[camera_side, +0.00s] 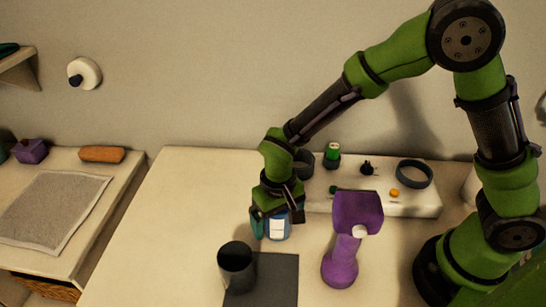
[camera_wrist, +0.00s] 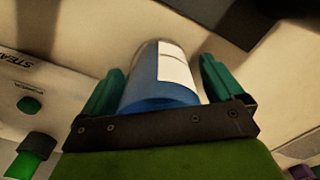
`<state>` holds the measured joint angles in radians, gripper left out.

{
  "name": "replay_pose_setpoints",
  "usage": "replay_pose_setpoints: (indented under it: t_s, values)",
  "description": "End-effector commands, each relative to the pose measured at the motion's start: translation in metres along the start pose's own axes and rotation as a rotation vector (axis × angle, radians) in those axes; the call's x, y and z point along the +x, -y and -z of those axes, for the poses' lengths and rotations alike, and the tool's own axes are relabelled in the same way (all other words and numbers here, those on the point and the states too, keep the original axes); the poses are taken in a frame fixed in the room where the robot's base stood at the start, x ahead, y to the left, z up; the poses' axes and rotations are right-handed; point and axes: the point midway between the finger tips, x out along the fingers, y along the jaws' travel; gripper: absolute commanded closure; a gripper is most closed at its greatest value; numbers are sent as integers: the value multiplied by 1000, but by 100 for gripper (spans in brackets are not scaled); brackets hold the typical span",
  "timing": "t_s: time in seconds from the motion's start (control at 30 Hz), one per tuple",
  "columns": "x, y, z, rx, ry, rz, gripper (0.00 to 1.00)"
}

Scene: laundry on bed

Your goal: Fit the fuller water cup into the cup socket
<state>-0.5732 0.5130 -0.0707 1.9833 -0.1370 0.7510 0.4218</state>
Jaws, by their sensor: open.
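A blue cup with a white label (camera_side: 277,229) stands on the table below my gripper (camera_side: 271,217). In the wrist view the cup (camera_wrist: 160,95) lies between the two green fingers of my gripper (camera_wrist: 163,84). The fingers are open on either side, with a small gap visible. A dark cylindrical cup or holder (camera_side: 237,268) stands at the front, at the edge of a dark square mat (camera_side: 275,280). A dark ring (camera_side: 414,173) sits on the white panel behind; I cannot tell which is the socket. Water levels cannot be seen.
A white panel (camera_side: 425,205) along the wall carries a green-capped item (camera_side: 333,155), a black knob and an orange button. A purple device (camera_side: 342,265) stands right of the mat. A side table with a grey cloth (camera_side: 50,210) is at left. The table's left part is clear.

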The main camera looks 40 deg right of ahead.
Motion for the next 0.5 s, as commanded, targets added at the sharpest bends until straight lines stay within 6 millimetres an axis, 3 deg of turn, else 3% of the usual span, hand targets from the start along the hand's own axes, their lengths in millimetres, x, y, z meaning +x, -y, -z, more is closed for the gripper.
replay_pose_setpoints:
  t_s: [0.07, 0.5]
  values:
    - [0, 0, 0, 0, 0, 0, 6]
    - [-1, 0, 0, 0, 0, 0, 71]
